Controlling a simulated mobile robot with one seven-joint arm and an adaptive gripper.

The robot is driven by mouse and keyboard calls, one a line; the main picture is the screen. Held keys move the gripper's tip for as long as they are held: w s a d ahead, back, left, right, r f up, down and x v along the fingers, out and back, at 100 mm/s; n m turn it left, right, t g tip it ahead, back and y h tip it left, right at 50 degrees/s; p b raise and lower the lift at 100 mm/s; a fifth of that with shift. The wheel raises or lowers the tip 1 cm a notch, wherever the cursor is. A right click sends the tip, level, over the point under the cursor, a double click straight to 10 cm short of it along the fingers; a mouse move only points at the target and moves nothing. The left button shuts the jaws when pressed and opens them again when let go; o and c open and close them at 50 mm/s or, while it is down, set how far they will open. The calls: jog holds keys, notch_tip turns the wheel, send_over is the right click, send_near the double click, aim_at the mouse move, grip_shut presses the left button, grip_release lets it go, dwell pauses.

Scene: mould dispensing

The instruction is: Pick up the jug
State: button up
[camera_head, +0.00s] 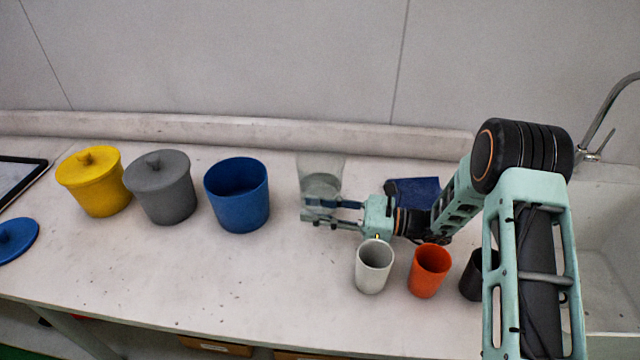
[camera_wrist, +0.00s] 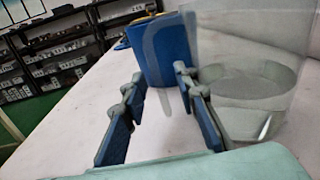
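The jug (camera_head: 322,170) is clear and see-through and stands upright on the bench, right of the blue pot. In the wrist view the jug body (camera_wrist: 255,100) fills the right side, beside my right finger. Its handle (camera_wrist: 150,45) shows as a pale loop ahead of the gap between my fingers, against the blue pot. My gripper (camera_head: 308,210) is low and points left at the jug. In the wrist view my gripper (camera_wrist: 158,85) is open, its blue-padded fingers apart. I cannot tell whether a finger touches the handle.
A blue open pot (camera_head: 237,205), a grey lidded pot (camera_head: 162,190) and a yellow lidded pot (camera_head: 95,185) stand left. White (camera_head: 373,270), orange (camera_head: 429,273) and dark (camera_head: 474,278) cups stand in front of my arm. A blue flat item (camera_head: 415,188) lies behind it. A sink (camera_head: 600,240) is right.

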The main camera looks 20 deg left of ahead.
grip_shut()
jog(key=shift+r, duration=0.2)
dwell(0.6)
